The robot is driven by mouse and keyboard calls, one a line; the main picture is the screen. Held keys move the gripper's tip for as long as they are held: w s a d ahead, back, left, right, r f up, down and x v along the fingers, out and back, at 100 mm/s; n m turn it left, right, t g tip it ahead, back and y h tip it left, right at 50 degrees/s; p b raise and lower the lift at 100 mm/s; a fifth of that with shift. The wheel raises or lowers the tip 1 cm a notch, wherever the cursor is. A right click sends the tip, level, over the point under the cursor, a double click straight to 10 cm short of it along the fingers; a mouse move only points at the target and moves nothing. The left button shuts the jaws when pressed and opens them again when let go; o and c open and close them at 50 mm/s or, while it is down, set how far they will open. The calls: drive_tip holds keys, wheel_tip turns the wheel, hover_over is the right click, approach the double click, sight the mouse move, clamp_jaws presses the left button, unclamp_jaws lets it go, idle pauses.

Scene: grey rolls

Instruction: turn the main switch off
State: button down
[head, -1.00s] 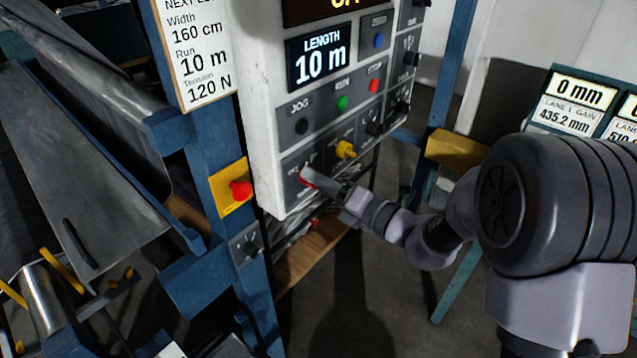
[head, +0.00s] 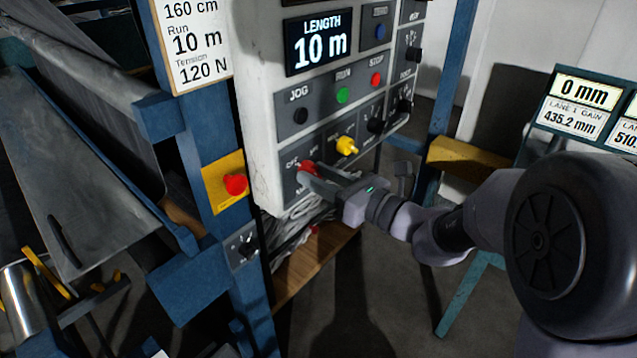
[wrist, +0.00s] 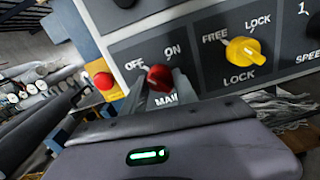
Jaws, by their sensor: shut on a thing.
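The main switch is a red knob (wrist: 160,77) on the control panel (wrist: 135,58), with OFF printed at its upper left and ON at its upper right in the wrist view. In the head view the red knob (head: 308,168) sits at the lower left of the panel. My gripper (head: 317,177) reaches it from the right and is shut on the knob. In the wrist view the fingers (wrist: 160,86) stand on both sides of the knob and hide part of the MAIN label.
A yellow lock knob (head: 347,146) sits just right of the red knob. A red emergency button (head: 235,184) on a yellow plate is on the blue post at left. Green (head: 342,95) and red (head: 376,79) buttons are above. Loose cables hang below the panel.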

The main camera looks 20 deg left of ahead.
drive_tip(key=shift+f+n+b, duration=0.1)
drive_tip(key=shift+n+b, duration=0.3)
drive_tip(key=shift+n, duration=0.2)
drive_tip(key=c, duration=1)
unclamp_jaws()
drive_tip(key=shift+o, duration=0.2)
drive_tip(key=p+v, duration=0.2)
drive_tip(key=v, duration=1.5)
drive_tip(key=shift+d, duration=0.2)
drive_tip(key=shift+s, duration=0.15)
